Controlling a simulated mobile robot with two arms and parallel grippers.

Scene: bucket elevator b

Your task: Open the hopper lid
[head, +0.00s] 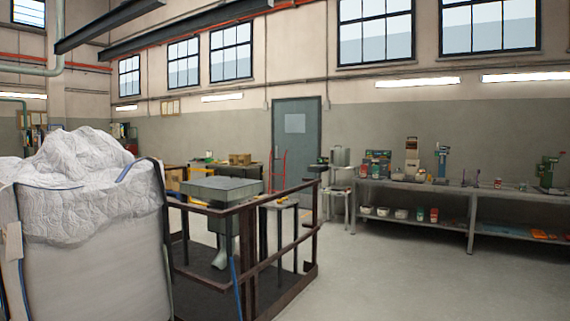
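In the head view, a grey-green box with a flat top stands just left of centre, behind a dark brown railing. Its flat top looks like the hopper lid (222,186) and lies level, seemingly closed. The hopper body (226,221) below it is partly hidden by the railing. I cannot make out a handle or a hinge. Neither of my grippers is in view.
The brown railing (285,262) runs in front of the hopper. A large white bulk bag (90,260) fills the left foreground. A long workbench (460,192) with tools stands along the right wall. The floor (400,280) at the right front is clear.

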